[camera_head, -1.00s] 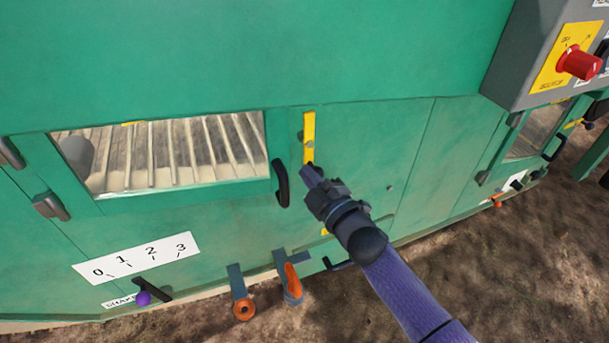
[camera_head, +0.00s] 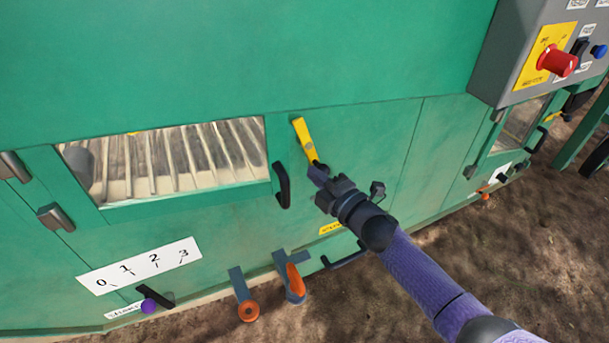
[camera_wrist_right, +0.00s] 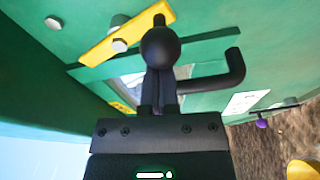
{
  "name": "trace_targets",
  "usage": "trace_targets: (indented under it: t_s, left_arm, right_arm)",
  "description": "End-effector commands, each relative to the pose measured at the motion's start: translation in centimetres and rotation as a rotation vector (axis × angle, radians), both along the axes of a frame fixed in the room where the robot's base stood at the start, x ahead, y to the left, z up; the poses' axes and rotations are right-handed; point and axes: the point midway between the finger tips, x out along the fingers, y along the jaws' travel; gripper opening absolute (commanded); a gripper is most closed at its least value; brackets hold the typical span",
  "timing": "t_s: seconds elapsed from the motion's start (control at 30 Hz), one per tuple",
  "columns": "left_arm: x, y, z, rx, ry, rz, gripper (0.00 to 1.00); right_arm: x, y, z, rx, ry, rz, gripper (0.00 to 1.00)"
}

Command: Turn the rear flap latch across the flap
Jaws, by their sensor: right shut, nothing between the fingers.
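The yellow latch (camera_head: 305,138) is on the green panel just right of the windowed flap (camera_head: 187,197). It is tilted, its top leaning left and its lower end to the right. My right gripper (camera_head: 315,172) is shut and empty, its tip at the lower end of the latch; I cannot tell whether they touch. In the right wrist view the latch (camera_wrist_right: 120,38) slants behind the dark fingers (camera_wrist_right: 160,60), which hide part of it. The flap's black handle (camera_head: 282,185) is just left of the latch. My left gripper is out of view.
A scale plate (camera_head: 140,266) and a purple-knobbed lever (camera_head: 150,304) are low on the left. Two orange-handled levers (camera_head: 248,311) (camera_head: 296,281) hang below the flap. A grey control box (camera_head: 520,60) with a red knob (camera_head: 558,61) juts out at upper right. Bare ground is free at lower right.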

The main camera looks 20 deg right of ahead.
Motion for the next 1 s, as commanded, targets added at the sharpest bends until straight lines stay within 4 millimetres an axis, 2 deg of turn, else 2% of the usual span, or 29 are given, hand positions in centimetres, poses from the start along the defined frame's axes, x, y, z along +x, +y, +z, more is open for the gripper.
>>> trace_targets:
  t_s: [0.37,0.7,1.0]
  left_arm:
    - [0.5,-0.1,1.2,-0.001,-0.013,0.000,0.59]
    - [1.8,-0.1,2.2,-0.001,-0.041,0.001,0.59]
    - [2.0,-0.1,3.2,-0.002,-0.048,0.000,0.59]
  right_arm:
    - [0.1,-1.5,0.4,-0.360,-0.014,-0.001,0.00]
    - [0.1,-2.8,1.0,-0.680,-0.025,-0.002,0.00]
    - [0.1,-3.5,1.6,-0.934,-0.034,-0.002,0.00]
